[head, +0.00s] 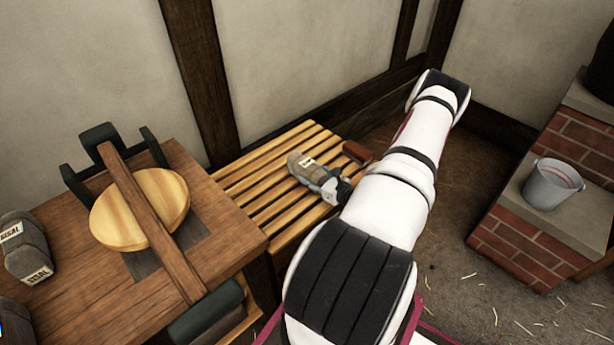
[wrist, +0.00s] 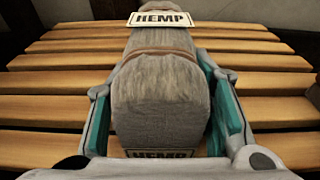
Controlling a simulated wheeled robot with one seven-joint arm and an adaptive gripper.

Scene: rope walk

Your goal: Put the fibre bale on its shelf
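A grey-brown fibre bale with a HEMP label (wrist: 160,90) lies between the two fingers of my gripper (wrist: 160,120) in the wrist view. The teal finger pads are against or very near its sides. In the head view the bale (head: 300,165) is over the slatted wooden shelf (head: 240,183), with my gripper (head: 322,184) at its near end. The slats show around and beyond the bale. Whether its underside touches the slats is hidden.
A wooden table (head: 100,315) left of the shelf carries a round wooden disc (head: 165,190) under a wooden bar, and grey bales labelled SISAL (head: 28,250). A reddish-brown block (head: 357,152) is at the shelf's right end. A metal bucket (head: 552,185) stands on brickwork at right.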

